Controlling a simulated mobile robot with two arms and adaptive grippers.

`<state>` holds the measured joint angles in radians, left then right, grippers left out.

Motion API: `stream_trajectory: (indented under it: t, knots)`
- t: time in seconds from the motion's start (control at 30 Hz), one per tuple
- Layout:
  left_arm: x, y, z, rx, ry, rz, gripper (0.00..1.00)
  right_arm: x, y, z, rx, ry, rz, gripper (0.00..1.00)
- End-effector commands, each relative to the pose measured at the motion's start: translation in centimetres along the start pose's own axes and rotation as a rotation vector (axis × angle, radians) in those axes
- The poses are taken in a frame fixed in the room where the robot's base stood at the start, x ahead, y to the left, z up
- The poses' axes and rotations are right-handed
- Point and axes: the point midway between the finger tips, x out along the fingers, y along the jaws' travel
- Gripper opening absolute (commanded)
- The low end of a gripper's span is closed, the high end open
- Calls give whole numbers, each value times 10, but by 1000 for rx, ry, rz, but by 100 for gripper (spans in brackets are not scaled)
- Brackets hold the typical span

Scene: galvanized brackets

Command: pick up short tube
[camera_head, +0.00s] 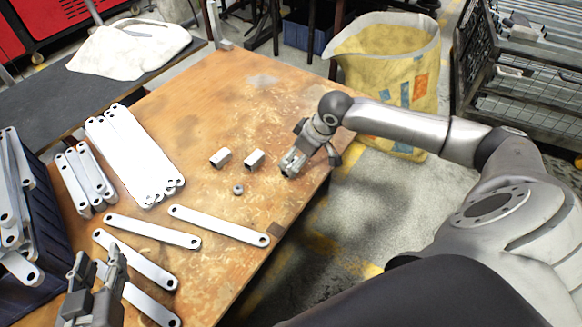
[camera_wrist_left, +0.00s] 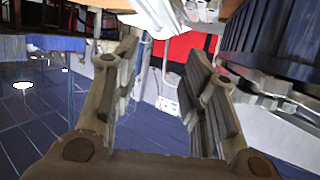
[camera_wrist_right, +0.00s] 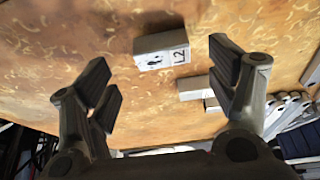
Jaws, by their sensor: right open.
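Short square metal tubes lie in a row on the wooden table (camera_head: 225,232). Two show clearly in the head view, one on the left (camera_head: 219,158) and one to its right (camera_head: 254,159). In the right wrist view, a tube marked "L2" (camera_wrist_right: 162,50) is nearest, between and beyond the fingertips, with two more tubes behind it (camera_wrist_right: 194,88). My right gripper (camera_head: 291,165) is open and empty at the row's right end, partly hiding what lies there; its spread fingers show in the right wrist view (camera_wrist_right: 162,65). My left gripper (camera_head: 104,265) is open and empty at the lower left; its fingers are apart in the left wrist view (camera_wrist_left: 165,55).
A small nut (camera_head: 238,188) lies below the tubes. Long flat brackets (camera_head: 135,155) lie on the left and front of the table. A dark bin (camera_head: 40,250) with brackets stands at the left. A yellow bag (camera_head: 390,60) stands behind the table's right edge.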

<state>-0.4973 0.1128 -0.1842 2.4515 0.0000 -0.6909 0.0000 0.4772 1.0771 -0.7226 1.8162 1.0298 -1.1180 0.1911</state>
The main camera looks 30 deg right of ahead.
Motion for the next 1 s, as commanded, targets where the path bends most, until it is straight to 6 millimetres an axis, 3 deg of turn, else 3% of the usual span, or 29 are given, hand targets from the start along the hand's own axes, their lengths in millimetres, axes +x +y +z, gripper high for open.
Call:
stream_trajectory:
  t: [0.27, 0.6, 1.0]
  knots:
    - [2, 6, -41, -2, 229, 14, 40, 19, -2, -1, 0, -1, -1, 79]
    - [-10, 12, -88, -7, 484, 29, 40, 40, -3, -1, -1, -1, 0, 79]
    - [-15, 14, -99, -9, 543, 32, 40, 44, -3, -1, -1, -1, 1, 79]
